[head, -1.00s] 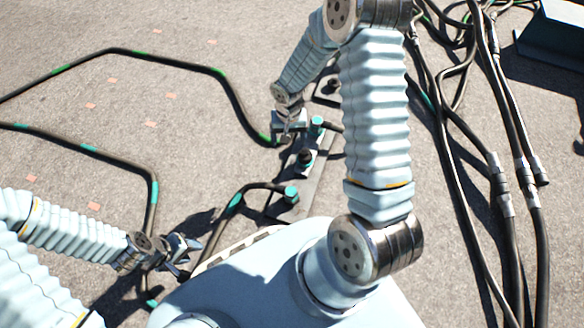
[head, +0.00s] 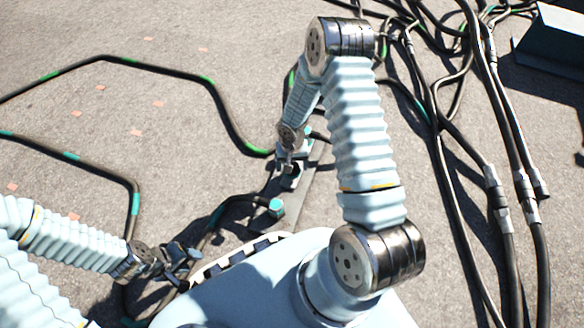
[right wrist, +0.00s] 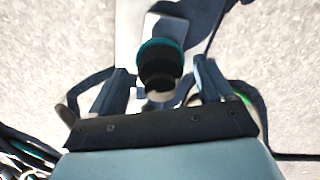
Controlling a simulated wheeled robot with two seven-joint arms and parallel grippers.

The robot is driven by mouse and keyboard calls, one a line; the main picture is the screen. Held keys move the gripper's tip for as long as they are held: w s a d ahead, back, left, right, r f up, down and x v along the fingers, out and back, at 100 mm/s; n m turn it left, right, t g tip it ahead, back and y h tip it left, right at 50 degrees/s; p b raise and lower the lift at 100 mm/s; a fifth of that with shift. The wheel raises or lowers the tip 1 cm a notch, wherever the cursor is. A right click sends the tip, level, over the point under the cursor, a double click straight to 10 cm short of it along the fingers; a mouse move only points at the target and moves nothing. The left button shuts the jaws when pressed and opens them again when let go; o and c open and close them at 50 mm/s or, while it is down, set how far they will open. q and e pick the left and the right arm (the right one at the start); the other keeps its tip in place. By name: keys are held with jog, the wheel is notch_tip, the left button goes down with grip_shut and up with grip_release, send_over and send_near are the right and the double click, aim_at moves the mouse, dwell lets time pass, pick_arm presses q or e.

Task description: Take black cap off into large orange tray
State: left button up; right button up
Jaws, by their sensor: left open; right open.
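A black cap (right wrist: 158,73) with a teal ring (right wrist: 160,48) stands on a pale plate in the right wrist view. My right gripper (right wrist: 161,80) is open, with one finger on each side of the cap; I cannot tell whether they touch it. In the head view my right gripper (head: 291,163) is over the plate (head: 297,205) and largely hides the cap. My left gripper (head: 183,262) is open and empty at the lower left, low over the ground. No orange tray shows in these frames.
A teal fitting (head: 276,207) with a black hose sits on the near part of the plate. A black cable (head: 225,112) with green bands loops across the ground at left. Several thick cables (head: 440,150) lie at right, near a dark box (head: 555,40).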

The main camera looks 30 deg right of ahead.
jog(key=c, duration=1.2)
jog(key=shift+r, duration=0.1)
